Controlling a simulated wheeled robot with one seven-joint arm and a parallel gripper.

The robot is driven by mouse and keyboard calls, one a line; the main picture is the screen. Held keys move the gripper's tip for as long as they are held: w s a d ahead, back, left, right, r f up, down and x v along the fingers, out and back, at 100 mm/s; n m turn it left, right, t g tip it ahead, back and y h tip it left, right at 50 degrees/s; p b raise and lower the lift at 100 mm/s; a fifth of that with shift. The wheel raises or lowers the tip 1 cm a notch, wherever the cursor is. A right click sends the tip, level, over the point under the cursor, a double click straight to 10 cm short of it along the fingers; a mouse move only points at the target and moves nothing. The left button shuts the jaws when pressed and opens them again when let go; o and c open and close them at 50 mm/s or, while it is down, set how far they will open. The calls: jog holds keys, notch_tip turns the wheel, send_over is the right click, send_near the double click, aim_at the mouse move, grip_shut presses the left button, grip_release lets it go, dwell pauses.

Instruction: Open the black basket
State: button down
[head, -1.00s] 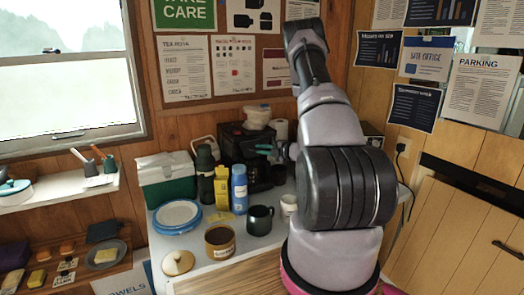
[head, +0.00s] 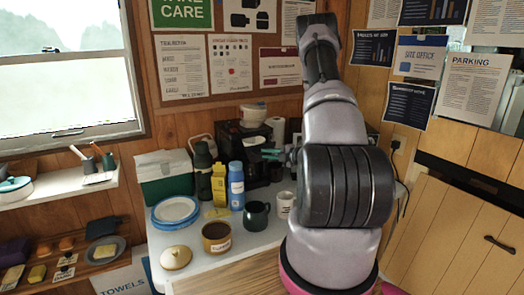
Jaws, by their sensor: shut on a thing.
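The black basket (head: 257,172) is part of a dark boxy appliance (head: 228,140) at the back of the white counter, left of my arm. Its front is small and partly covered, so I cannot tell how far open it is. My gripper (head: 270,154), with teal fingers, is at the upper front of the basket and is shut on it. The exact grip is too small to make out, and my wrist is partly hidden behind my arm.
A dark green flask (head: 203,170), yellow carton (head: 219,184), blue bottle (head: 236,186), dark mug (head: 256,216) and white cup (head: 285,205) crowd the counter before the appliance. A green cooler (head: 165,180) stands left. Tubs (head: 253,113) sit on the appliance.

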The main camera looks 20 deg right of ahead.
jog(key=s, duration=0.4)
jog(key=shift+s+d, duration=0.1)
jog(key=shift+s, duration=0.25)
jog(key=c, duration=0.9)
grip_release()
jog(key=shift+o, duration=0.2)
jog(key=v, duration=1)
jog(key=shift+s, duration=0.35)
jog(key=shift+d+r, duration=0.1)
jog(key=shift+d, duration=0.1)
